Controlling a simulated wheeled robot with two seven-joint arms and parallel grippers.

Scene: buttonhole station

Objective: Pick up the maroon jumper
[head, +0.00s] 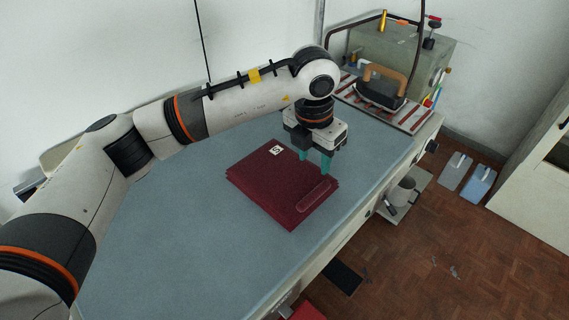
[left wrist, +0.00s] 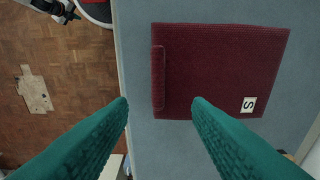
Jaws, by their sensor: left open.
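The maroon jumper (head: 275,185) lies folded flat on the blue-grey table top, with a white S label at its far edge and a rolled fold along its right edge. It also shows in the left wrist view (left wrist: 220,70). My left gripper (head: 315,168) points down over the jumper's right part, its teal fingers open. My right gripper is not in view.
An iron (head: 381,92) with a wooden handle rests on a striped stand at the table's far right, before a grey-green boiler box (head: 400,55). The table (head: 200,240) is clear around the jumper. A shelf with a metal jug (head: 402,191) sits below its right edge.

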